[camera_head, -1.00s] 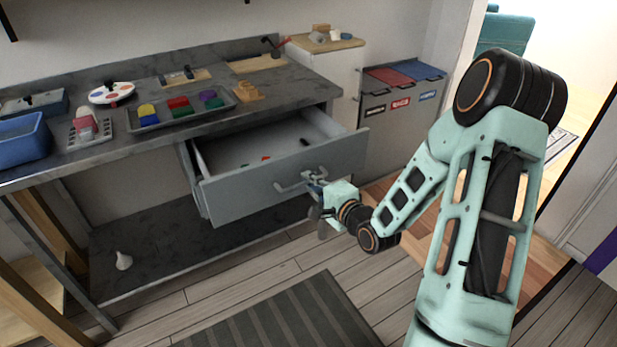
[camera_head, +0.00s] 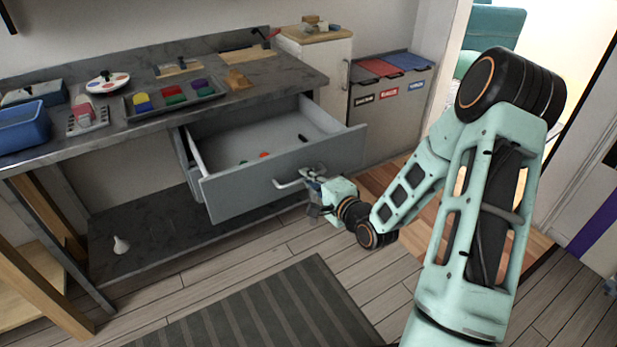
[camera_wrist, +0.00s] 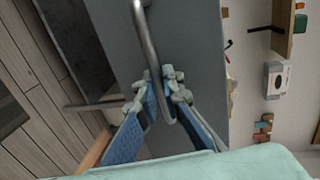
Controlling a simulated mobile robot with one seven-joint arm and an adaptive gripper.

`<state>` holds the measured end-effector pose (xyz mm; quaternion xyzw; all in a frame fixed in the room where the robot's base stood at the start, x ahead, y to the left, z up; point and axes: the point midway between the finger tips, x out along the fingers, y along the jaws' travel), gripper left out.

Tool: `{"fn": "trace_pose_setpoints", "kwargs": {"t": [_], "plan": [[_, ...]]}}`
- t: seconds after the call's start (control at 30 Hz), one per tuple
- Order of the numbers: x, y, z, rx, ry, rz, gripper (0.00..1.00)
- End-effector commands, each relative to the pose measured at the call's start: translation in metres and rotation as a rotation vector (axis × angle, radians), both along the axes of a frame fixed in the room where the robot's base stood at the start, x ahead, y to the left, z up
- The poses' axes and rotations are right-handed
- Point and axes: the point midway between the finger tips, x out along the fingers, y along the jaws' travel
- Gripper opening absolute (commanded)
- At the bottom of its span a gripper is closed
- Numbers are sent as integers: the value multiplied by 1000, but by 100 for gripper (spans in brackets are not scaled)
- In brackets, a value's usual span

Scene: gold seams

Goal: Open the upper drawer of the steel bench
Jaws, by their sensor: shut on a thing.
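The upper drawer (camera_head: 240,190) of the steel bench (camera_head: 60,143) stands well out from under the worktop. Its inside shows, with a few small items, one of them red (camera_head: 264,155), on its floor. A bar handle (camera_head: 286,183) runs across the drawer front. My gripper (camera_head: 314,190) is at the right part of this handle. In the wrist view my gripper (camera_wrist: 160,98) has its blue-padded fingers closed around the handle (camera_wrist: 148,40), which runs between them. The drawer front (camera_wrist: 190,45) fills the middle of that view.
The worktop carries a blue bin (camera_head: 22,130), a tray of coloured blocks (camera_head: 175,97) and a paint palette (camera_head: 108,82). A small white object (camera_head: 120,245) stands on the lower shelf. Recycling bins (camera_head: 388,95) stand right of the bench. A striped mat (camera_head: 265,310) lies on the floor in front.

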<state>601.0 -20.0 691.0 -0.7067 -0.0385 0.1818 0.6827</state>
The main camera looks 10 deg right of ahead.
Motion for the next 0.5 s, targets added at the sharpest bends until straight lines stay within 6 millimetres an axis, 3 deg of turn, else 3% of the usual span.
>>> {"fn": "trace_pose_setpoints", "kwargs": {"t": [0.13, 0.17, 0.23, 0.5], "plan": [[0, -1, 0, 0, -1, -1, 0], [0, -1, 0, 0, -1, -1, 9], [0, -1, 0, -1, -1, -1, 15], [-1, -1, 0, 0, 0, -1, 15]]}}
